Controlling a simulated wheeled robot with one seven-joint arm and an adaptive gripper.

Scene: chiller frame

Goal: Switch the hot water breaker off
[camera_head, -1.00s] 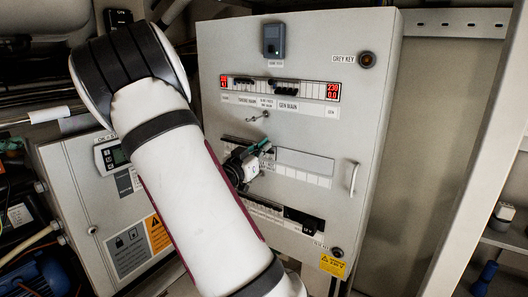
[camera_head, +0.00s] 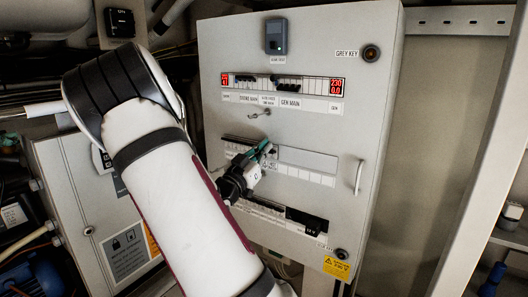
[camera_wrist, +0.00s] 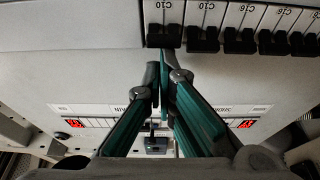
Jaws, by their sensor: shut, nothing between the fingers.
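The breakers belong to the middle row of the grey cabinet. In the wrist view, which shows the cabinet inverted, several white breakers (camera_wrist: 205,14) marked C10 and C16 with black levers line the top edge. I cannot read which one is the hot water breaker. My gripper (camera_wrist: 163,72) has its green-padded fingers together and empty. Its tips are just beside the leftmost visible C10 breaker's black lever (camera_wrist: 164,36); contact is unclear. In the head view my gripper (camera_head: 265,149) is at the middle row and hides part of it.
A second grey box (camera_head: 85,205) stands at left.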

